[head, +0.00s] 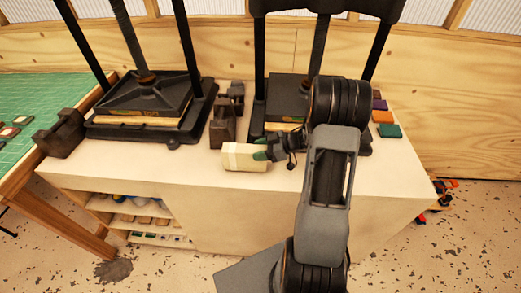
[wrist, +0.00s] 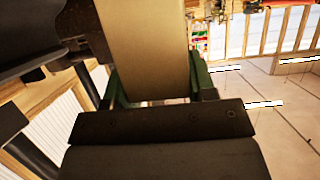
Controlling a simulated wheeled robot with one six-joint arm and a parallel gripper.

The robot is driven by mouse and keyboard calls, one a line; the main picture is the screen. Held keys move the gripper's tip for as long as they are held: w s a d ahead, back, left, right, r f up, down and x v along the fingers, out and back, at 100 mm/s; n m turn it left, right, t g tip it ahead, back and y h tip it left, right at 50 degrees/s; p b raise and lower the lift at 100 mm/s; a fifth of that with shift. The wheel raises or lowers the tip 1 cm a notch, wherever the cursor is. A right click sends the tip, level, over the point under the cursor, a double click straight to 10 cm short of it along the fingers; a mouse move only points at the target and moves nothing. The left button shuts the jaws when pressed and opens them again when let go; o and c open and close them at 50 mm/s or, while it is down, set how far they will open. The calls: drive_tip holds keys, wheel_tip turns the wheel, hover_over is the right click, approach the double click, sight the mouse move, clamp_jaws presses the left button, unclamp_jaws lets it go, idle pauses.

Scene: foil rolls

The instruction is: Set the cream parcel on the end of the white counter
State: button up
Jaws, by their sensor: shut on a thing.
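The cream parcel (head: 241,158) is a small block with a paler band, near the front edge of the white counter (head: 180,175), about mid-length. My gripper (head: 263,152) comes from the right and is shut on the parcel's right end with its green fingertips. In the wrist view the parcel (wrist: 150,45) fills the space between the green fingers (wrist: 155,88). I cannot tell whether the parcel touches the counter or hangs just above it.
Two black presses (head: 145,98) stand on the counter, the right one (head: 285,98) partly behind my arm. A dark metal piece (head: 222,125) stands just behind the parcel. Coloured blocks (head: 388,130) lie at the right end; the counter in front of them is bare. A green-topped table (head: 35,95) adjoins at left.

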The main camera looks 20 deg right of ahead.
drive_tip(key=shift+f, duration=0.15)
drive_tip(key=shift+f, duration=0.2)
drive_tip(key=o, duration=1.3)
drive_tip(key=shift+c, duration=0.2)
